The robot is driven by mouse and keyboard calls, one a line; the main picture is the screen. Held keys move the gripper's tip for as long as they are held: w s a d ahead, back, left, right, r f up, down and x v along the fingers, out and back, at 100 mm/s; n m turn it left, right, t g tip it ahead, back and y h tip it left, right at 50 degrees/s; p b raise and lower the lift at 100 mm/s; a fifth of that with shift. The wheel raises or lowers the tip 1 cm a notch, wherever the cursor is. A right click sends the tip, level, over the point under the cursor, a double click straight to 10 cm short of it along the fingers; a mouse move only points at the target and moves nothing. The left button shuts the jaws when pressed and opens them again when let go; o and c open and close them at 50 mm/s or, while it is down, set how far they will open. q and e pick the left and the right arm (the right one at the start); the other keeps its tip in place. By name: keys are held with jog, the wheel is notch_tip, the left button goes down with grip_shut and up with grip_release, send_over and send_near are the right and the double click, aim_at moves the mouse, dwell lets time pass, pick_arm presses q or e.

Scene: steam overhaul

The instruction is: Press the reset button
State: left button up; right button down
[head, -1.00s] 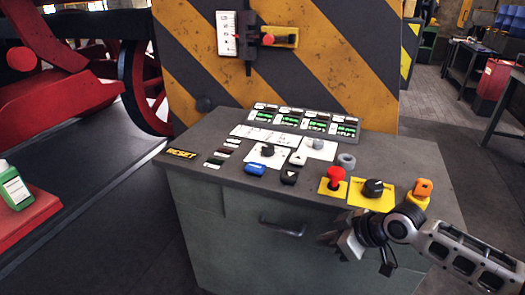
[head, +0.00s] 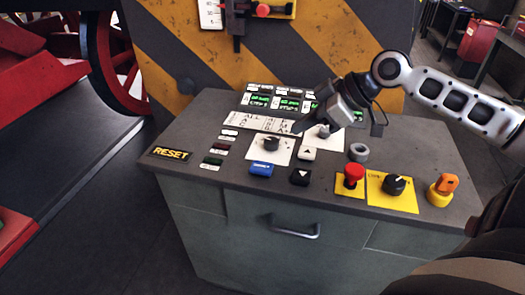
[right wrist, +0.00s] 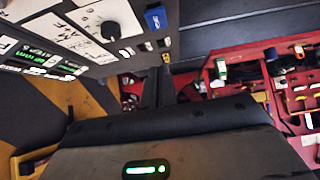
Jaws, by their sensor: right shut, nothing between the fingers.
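The grey console (head: 215,105) carries a black-and-yellow RESET label (head: 171,154) at its left front corner. A blue rectangular button (head: 261,170) sits to the right of that label, near the front edge; it also shows in the right wrist view (right wrist: 156,18). I cannot tell from the print which button the label belongs to. My right gripper (head: 300,126) is shut and empty above the panel, behind and to the right of the blue button and apart from it. Its shut fingers show in the right wrist view (right wrist: 158,88). My left gripper is not in view.
A black knob (head: 271,143) on a white plate stands close to my right gripper. A striped panel (head: 330,40) rises behind.

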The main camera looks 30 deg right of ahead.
jog(key=b, duration=0.3)
send_over(259, 166)
jog(key=s+d, duration=0.2)
jog(key=f, duration=0.6)
jog(key=shift+a+f, duration=0.2)
jog(key=shift+f, duration=0.1)
notch_tip(259, 166, down, 4)
jog(key=shift+r, duration=0.2)
jog(key=shift+f, duration=0.4)
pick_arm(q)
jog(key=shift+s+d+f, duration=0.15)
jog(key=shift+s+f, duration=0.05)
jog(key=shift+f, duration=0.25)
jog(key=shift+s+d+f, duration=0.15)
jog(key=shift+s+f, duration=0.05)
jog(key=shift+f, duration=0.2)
pick_arm(e)
jog(key=shift+f, duration=0.1)
